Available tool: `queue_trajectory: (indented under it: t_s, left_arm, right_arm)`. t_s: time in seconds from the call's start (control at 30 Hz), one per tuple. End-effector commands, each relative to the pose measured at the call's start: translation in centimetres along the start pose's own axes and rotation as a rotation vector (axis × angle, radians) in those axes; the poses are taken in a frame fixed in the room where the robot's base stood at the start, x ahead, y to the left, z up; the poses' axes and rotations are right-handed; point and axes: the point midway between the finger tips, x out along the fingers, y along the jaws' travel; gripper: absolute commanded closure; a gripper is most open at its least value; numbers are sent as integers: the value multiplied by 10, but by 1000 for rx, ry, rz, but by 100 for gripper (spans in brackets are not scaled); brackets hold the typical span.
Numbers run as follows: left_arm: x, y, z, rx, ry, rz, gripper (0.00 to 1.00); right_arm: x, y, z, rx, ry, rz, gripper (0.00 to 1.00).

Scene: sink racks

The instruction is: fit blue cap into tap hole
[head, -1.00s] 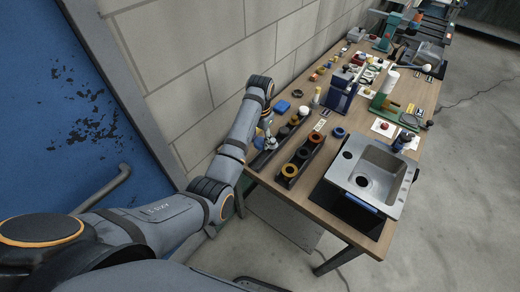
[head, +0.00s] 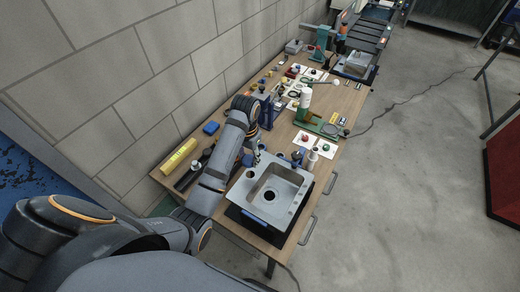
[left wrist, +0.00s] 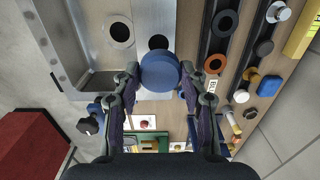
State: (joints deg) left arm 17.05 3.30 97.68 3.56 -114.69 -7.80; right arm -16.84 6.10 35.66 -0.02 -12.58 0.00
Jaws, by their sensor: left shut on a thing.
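My left gripper (left wrist: 160,80) is shut on a round blue cap (left wrist: 160,70), with one finger on each side of it. The cap is just beside a dark round tap hole (left wrist: 158,42) in the steel deck of the sink (left wrist: 143,15) and partly overlaps the hole's near edge in the left wrist view. I cannot tell the cap's height above the deck. In the head view my left gripper (head: 256,152) is at the back edge of the sink (head: 247,188); my arm hides part of the racks there. My right gripper is not in view.
The sink drain (left wrist: 119,32) lies left of the tap hole. Dark racks (left wrist: 243,45) with rings and caps stand close on the right. A yellow bar (head: 180,156) and a blue box (head: 211,128) lie near the wall. A green stand (head: 318,126) is beyond the sink.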

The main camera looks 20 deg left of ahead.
Motion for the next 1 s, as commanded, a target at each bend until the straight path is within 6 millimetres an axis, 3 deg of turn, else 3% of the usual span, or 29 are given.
queue_trajectory:
  t_s: [0.1,0.3,0.7,1.0]
  left_arm:
    - [-6,-2,5,-6,-1,-3,83]
    - [-2,-2,6,-7,-1,-2,83]
    - [32,-1,6,-6,-1,-1,83]
    - [40,-2,5,-6,0,-1,83]
  right_arm:
    - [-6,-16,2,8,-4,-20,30]
    - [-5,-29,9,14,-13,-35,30]
    - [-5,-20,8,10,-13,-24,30]
    - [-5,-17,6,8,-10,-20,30]
